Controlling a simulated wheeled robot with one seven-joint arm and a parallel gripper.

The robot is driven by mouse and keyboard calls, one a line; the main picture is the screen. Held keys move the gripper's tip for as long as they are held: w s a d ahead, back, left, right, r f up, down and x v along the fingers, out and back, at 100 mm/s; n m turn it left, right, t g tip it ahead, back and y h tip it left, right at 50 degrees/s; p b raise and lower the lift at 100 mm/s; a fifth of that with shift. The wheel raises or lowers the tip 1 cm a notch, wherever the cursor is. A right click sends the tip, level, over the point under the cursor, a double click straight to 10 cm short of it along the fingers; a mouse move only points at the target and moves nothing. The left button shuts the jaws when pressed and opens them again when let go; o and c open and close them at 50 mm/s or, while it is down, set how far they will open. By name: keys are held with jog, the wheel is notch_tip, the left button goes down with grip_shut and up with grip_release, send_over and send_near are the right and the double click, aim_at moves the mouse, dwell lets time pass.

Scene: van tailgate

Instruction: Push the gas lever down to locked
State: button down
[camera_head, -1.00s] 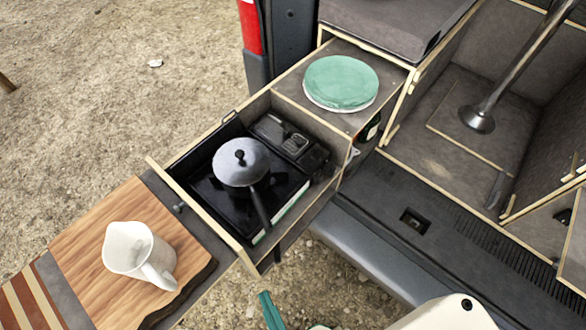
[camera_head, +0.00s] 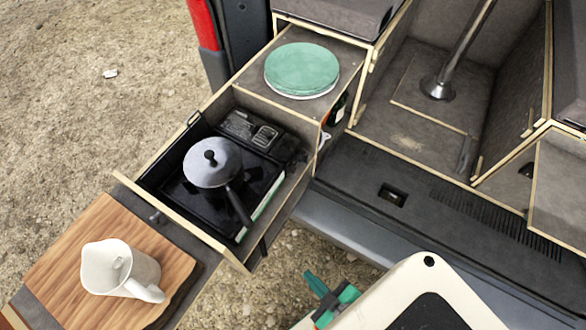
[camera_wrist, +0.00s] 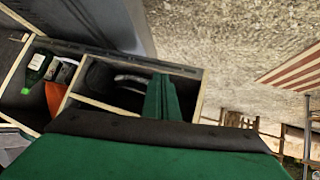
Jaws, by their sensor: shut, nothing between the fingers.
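The black gas stove (camera_head: 180,198) sits in the pulled-out drawer, with a grey pot with a black handle (camera_head: 212,165) on it. The stove's dark control panel (camera_head: 240,127) is at its far right end. A small greyish part shows on that panel, but I cannot tell whether it is the gas lever or how it is set. My gripper (camera_head: 322,288) is shut and empty, low to the right of the drawer's near corner and apart from the stove. In the wrist view my shut green fingers (camera_wrist: 162,98) appear before an open wooden compartment; no lever is recognizable there.
A white jug (camera_head: 108,268) stands on the wooden board (camera_head: 60,262) at the drawer's near end. Green plates (camera_head: 301,68) lie on the cabinet top behind the stove. The drawer's wooden side walls surround the stove. A green bottle (camera_wrist: 38,62) stands in a compartment.

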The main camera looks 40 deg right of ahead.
jog(key=w+d+f+n+g, duration=0.1)
jog(key=w+d+g, duration=0.1)
jog(key=d, duration=0.5)
jog(key=w+d+f+n+g, duration=0.1)
jog(key=w+d, duration=0.1)
jog(key=d, duration=0.6)
jog(key=w+d+r+n+g, duration=0.2)
jog(key=w+d+r, duration=0.4)
jog(key=w+d, duration=0.15)
jog(key=w+a+r+n+g+y, duration=0.1)
jog(key=w+a+r+n+y, duration=0.1)
jog(key=w+r, duration=0.4)
jog(key=w+a+r+n+g+y, duration=0.1)
jog(key=w+r, duration=0.5)
jog(key=r, duration=0.6)
jog(key=a+n+y, duration=0.1)
jog(key=a+n, duration=0.1)
jog(key=shift+a+r+g+y, duration=0.3)
jog(key=shift+r, duration=0.05)
jog(key=shift+f, duration=0.1)
